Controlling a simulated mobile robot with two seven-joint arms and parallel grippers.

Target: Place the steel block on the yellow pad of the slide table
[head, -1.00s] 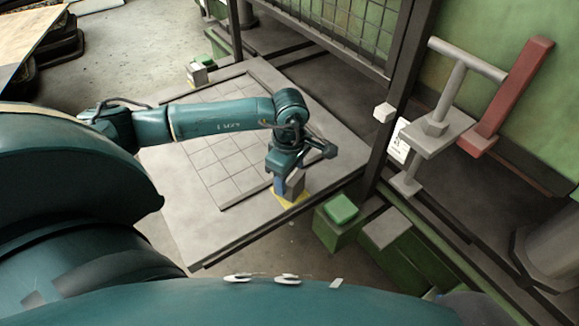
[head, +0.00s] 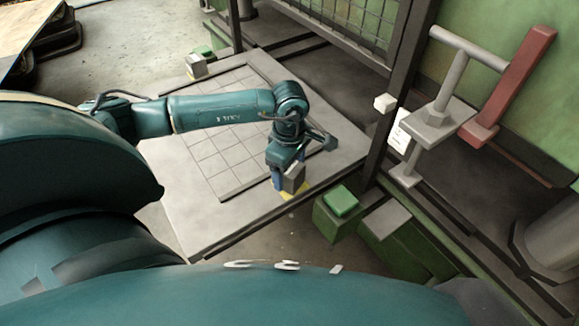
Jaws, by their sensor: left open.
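The steel block (head: 294,178) is a small grey block at the near right corner of the slide table (head: 180,220). It is at the yellow pad (head: 293,194), which shows as a thin yellow strip around its foot. Whether the block sits fully flat on the pad is hard to tell. My left gripper (head: 284,180) is open and low at the block, with a blue finger part on its left side. The gripper hides part of the block and pad. My right gripper is not in view.
A grey block (head: 196,68) stands at the table's far left corner. A green button box (head: 342,203) is close to the right of the pad. A dark post (head: 392,110) and a lever with a red bar (head: 515,85) are further right. The gridded table middle is clear.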

